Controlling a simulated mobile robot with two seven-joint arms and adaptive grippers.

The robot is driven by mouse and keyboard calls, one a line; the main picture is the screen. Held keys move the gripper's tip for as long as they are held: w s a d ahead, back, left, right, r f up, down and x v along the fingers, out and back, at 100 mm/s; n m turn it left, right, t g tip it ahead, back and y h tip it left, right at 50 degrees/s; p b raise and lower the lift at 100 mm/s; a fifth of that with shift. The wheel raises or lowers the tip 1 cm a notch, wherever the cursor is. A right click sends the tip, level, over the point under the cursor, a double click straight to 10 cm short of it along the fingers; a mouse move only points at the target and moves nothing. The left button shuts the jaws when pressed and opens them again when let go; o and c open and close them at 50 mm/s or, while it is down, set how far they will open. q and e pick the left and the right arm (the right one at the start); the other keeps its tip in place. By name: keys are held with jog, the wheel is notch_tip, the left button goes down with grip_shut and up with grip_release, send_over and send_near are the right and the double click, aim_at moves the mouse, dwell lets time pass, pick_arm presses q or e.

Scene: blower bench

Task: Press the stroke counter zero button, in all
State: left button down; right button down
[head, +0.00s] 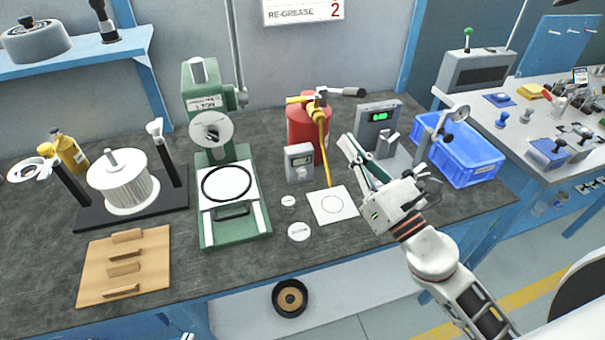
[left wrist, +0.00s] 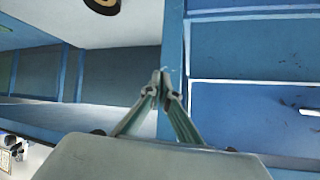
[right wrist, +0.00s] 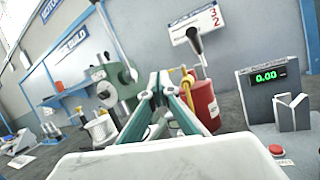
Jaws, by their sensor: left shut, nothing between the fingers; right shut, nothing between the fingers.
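My right gripper (head: 349,147) is shut and empty, above the bench in front of this unit. My left gripper (left wrist: 160,78) is shut and empty, low by the bench's blue frame; only its tips show in the head view.
A green press (head: 235,225) stands left of centre. A white square plate (head: 333,206) and small discs lie on the bench. A blue crate (head: 460,155) is at right. A wooden board (head: 125,265) lies at the front left.

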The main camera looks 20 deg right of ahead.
aim_at(302, 173)
jog(key=a+f+n+g+y, duration=0.5)
jog(key=a+f+n+g, duration=0.25)
jog(key=n, duration=0.65)
jog(key=f+n+g, duration=0.1)
jog(key=f+n, duration=0.1)
jog(key=f, duration=0.1)
jog(key=d+f+n+g+h, duration=0.1)
jog(key=f+n, duration=0.1)
jog(key=f, duration=0.1)
jog(key=d+f+n+g+h, duration=0.1)
jog(key=f+n, duration=0.2)
jog(key=f, duration=0.1)
jog(key=shift+w, duration=0.2)
jog(key=shift+d+f+g+h, duration=0.2)
jog(key=shift+f+g+h, duration=0.1)
jog(key=shift+h, duration=0.1)
jog(key=shift+w, duration=0.1)
jog(key=w+b, duration=0.2)
jog(key=w, duration=0.4)
jog(key=shift+w+a, duration=0.15)
jog(key=shift+w, duration=1.1)
